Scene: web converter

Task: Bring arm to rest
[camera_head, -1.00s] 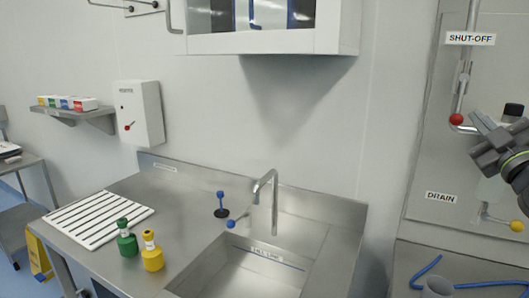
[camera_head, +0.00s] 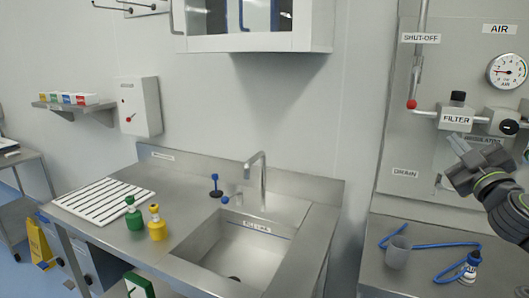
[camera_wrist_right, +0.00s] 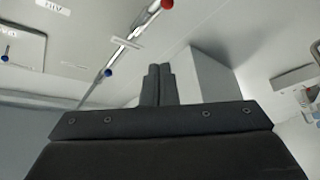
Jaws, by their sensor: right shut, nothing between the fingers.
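My right gripper (camera_head: 454,163) is at the right of the head view, in front of the panel marked FILTER and DRAIN. Its fingers are shut together and empty; the right wrist view shows the two dark fingertips (camera_wrist_right: 158,72) side by side. The gripper partly hides the lower filter and the drain valve. My left gripper is in neither view.
A steel sink (camera_head: 235,250) with a tap (camera_head: 262,180) fills the middle. A green bottle (camera_head: 134,217) and a yellow bottle (camera_head: 157,226) stand on its counter.

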